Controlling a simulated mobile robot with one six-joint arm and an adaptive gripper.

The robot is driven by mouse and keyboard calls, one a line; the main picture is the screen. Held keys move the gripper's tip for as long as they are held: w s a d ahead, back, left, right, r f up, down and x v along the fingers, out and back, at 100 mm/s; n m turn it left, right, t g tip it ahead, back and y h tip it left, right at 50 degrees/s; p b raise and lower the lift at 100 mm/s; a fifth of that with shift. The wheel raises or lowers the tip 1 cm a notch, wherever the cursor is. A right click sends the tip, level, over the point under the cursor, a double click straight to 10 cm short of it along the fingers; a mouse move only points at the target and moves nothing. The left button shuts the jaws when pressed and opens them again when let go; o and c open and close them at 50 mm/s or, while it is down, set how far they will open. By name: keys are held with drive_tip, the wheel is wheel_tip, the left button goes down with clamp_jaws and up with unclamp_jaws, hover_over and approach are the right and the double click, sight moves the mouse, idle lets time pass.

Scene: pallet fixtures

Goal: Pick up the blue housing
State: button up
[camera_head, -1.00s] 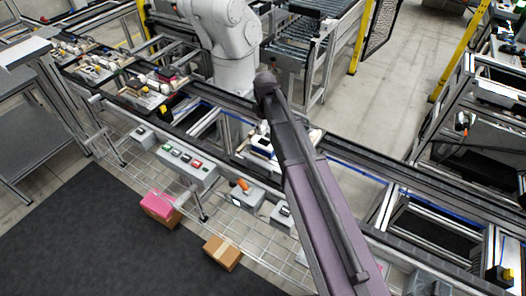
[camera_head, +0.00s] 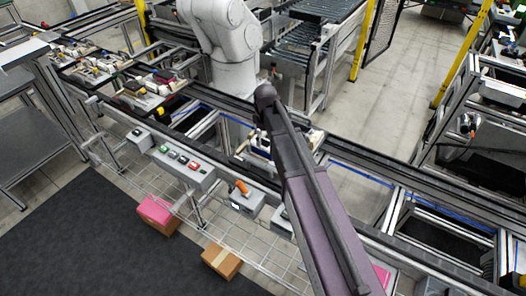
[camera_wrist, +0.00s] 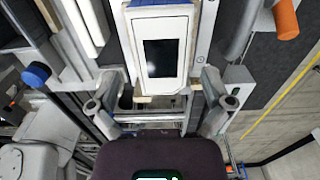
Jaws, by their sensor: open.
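In the wrist view, a pale housing (camera_wrist: 183,58) with a dark rectangular window lies between the fingers, slightly beyond their tips. Blue (camera_wrist: 152,3) shows only at its far end, at the top edge of the picture. My gripper (camera_wrist: 160,97) is open, with one grey finger on each side and nothing between the tips. I cannot tell whether either finger touches the housing. In the head view, my arm covers the gripper and most of the pale part (camera_head: 258,153) on the conveyor pallet beside it.
A white robot arm (camera_head: 228,50) stands behind the conveyor line. Several loaded pallets sit at upper left. A pink-topped carton (camera_head: 157,215) and a brown carton (camera_head: 221,261) are below.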

sight(263, 142)
idle(0.3)
drive_tip(key=f+b, duration=0.3)
drive_tip(key=shift+w+a+f, duration=0.15)
drive_tip(key=shift+a+f, duration=0.05)
drive_tip(key=shift+a, duration=0.1)
drive_tip(key=shift+f+b, duration=0.9)
drive_tip(key=shift+b, duration=0.2)
drive_tip(key=shift+c, duration=0.2)
drive_tip(key=c, duration=1)
